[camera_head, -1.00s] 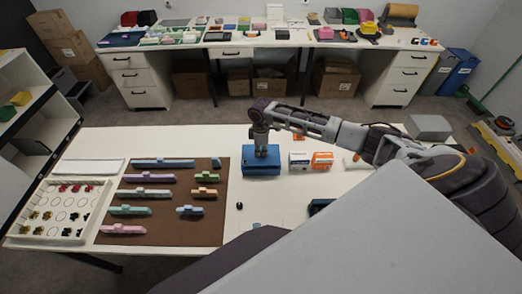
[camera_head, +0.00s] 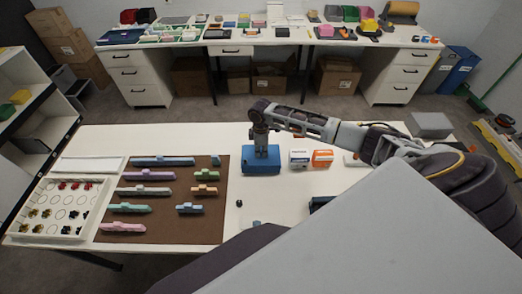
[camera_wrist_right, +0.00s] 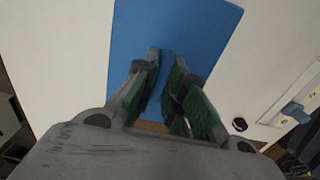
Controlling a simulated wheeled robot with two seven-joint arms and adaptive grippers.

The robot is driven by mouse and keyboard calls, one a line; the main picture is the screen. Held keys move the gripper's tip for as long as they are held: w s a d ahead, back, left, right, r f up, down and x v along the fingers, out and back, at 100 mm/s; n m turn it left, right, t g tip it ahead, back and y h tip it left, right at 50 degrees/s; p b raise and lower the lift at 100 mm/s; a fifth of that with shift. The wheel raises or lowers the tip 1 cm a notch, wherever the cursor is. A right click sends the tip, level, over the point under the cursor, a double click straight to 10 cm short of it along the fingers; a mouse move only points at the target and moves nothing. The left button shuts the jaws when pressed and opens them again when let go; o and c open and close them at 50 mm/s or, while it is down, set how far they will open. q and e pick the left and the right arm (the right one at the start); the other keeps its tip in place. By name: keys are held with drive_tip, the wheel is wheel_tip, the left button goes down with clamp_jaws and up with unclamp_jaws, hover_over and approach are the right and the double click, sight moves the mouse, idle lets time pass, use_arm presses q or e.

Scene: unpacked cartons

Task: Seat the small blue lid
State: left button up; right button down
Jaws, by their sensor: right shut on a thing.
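The small blue lid (camera_head: 250,154) looks like the top of the blue box (camera_head: 261,169) on the white table, right of the brown mat. I cannot make out a seam between lid and box. My right gripper (camera_head: 261,152) points down at the lid's middle. In the right wrist view, the gripper's green-padded fingers (camera_wrist_right: 166,88) are close together over the flat blue lid (camera_wrist_right: 205,38). The gripper is shut on the lid, though the part between the fingertips is hard to see. My left gripper is not in view.
A white carton (camera_head: 299,159) and an orange carton (camera_head: 322,159) stand right of the blue box. The brown mat (camera_head: 165,233) with several coloured pieces and a white compartment tray (camera_head: 45,238) lie left. A small black knob-like thing (camera_head: 239,203) stands in front.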

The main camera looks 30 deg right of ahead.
drive_tip(key=c, duration=1.4)
unclamp_jaws()
drive_tip(key=shift+r, duration=5.95)
